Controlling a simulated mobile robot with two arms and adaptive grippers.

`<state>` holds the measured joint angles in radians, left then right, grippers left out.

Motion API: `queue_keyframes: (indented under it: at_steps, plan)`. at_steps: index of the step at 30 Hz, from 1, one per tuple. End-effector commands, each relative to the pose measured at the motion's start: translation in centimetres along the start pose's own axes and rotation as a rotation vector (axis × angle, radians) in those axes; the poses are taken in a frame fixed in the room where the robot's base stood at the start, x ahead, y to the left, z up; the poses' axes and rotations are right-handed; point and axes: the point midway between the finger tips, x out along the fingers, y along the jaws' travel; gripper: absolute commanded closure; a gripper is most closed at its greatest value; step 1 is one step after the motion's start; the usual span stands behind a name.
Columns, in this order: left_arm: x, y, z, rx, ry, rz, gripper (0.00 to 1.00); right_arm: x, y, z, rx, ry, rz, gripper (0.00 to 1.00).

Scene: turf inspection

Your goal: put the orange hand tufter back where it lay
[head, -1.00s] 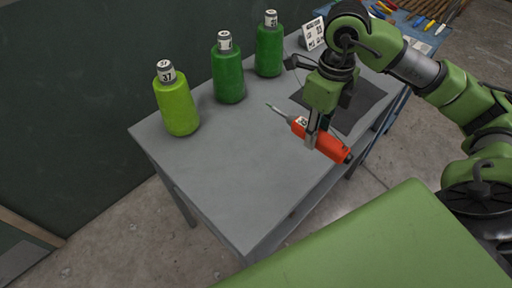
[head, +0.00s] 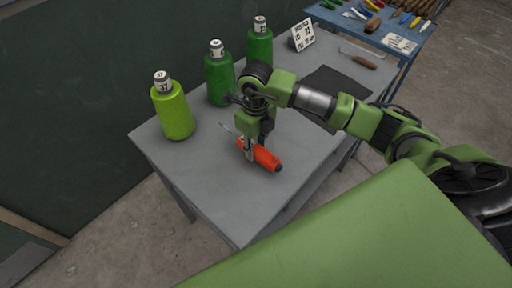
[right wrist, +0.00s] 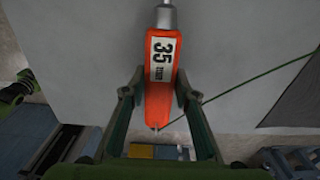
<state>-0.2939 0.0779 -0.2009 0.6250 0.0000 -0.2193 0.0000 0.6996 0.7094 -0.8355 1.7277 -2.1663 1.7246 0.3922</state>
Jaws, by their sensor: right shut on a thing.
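The orange hand tufter (head: 266,159) has an orange body, a dark butt end and a thin metal tip pointing up and left in the head view. My right gripper (head: 249,150) is shut on its body, pointing down over the grey table (head: 200,190). The tufter is low over the tabletop; I cannot tell whether it touches. In the right wrist view the tufter (right wrist: 161,65) shows a white label reading 35, between the two fingers of the gripper (right wrist: 160,90). My left gripper is not in view.
A dark mat (head: 322,95), a number card (head: 302,35) and a brown-handled tool (head: 364,62) are farther right. A blue bench (head: 410,30) holds tools. The table's front left is clear.

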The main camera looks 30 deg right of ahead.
Motion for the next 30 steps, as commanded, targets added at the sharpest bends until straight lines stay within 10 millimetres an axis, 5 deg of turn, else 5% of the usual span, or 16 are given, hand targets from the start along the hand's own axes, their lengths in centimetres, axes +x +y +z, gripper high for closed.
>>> queue_keyframes:
  at_steps: [4,16,17,18,30]
  plan:
    - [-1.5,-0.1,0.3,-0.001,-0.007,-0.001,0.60,1.3,0.0,-0.1,0.001,0.001,0.000,1.00]
    - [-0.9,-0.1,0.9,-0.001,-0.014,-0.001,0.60,2.2,-0.1,0.0,0.001,-0.002,-0.001,1.00]
    - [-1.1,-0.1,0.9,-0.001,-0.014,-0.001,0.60,2.1,-0.1,-0.1,0.001,0.000,-0.001,0.65]
    - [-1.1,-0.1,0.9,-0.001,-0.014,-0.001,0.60,2.0,-0.1,-0.1,0.001,0.000,-0.001,0.56]
    - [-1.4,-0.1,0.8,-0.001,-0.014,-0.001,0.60,1.7,-0.1,-0.1,0.001,0.000,0.000,0.56]
